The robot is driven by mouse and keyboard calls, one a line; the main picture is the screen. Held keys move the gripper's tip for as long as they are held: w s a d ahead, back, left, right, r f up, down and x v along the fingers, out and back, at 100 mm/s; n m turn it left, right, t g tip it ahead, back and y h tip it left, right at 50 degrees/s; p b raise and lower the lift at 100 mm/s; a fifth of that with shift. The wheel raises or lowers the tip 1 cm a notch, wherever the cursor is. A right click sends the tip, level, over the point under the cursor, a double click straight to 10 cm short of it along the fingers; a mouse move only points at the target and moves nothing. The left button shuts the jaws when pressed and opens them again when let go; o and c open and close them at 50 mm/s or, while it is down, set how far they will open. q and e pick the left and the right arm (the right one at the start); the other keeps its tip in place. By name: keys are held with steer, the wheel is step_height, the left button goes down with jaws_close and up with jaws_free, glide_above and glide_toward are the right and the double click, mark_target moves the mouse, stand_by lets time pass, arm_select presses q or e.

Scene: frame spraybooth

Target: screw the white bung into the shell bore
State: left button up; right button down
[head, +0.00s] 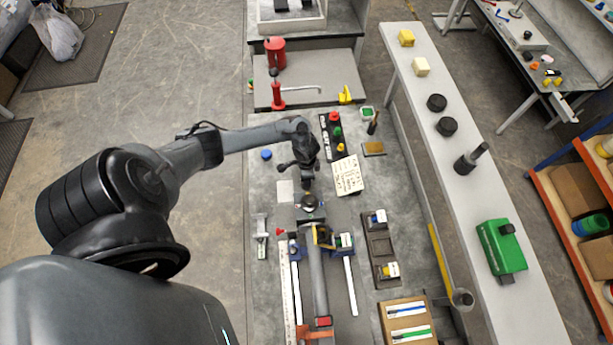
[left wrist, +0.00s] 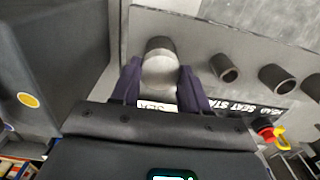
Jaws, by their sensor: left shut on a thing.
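My left gripper (head: 307,178) reaches in from the left over the bench, above the upper end of a grey frame tube (head: 318,280). In the left wrist view its two dark fingers (left wrist: 161,88) stand on either side of a pale, round piece, which looks like the white bung (left wrist: 160,60), and are shut on it. The head view does not show the bung clearly. A round, dark fitting (head: 310,203) sits just below the gripper in the head view; whether it is the shell bore I cannot tell. My right gripper is not in view.
Several hollow grey stubs (left wrist: 226,68) stand in a row in the left wrist view, beside a black lettered strip (left wrist: 245,107). The bench's upper left is mostly clear.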

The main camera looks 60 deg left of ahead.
arm_select(q)
steer(key=shift+m, duration=0.9)
steer(key=shift+f+m+b, duration=0.15)
steer(key=shift+m+b, duration=0.45)
steer(key=shift+m, duration=1.7)
steer(key=o, duration=0.8)
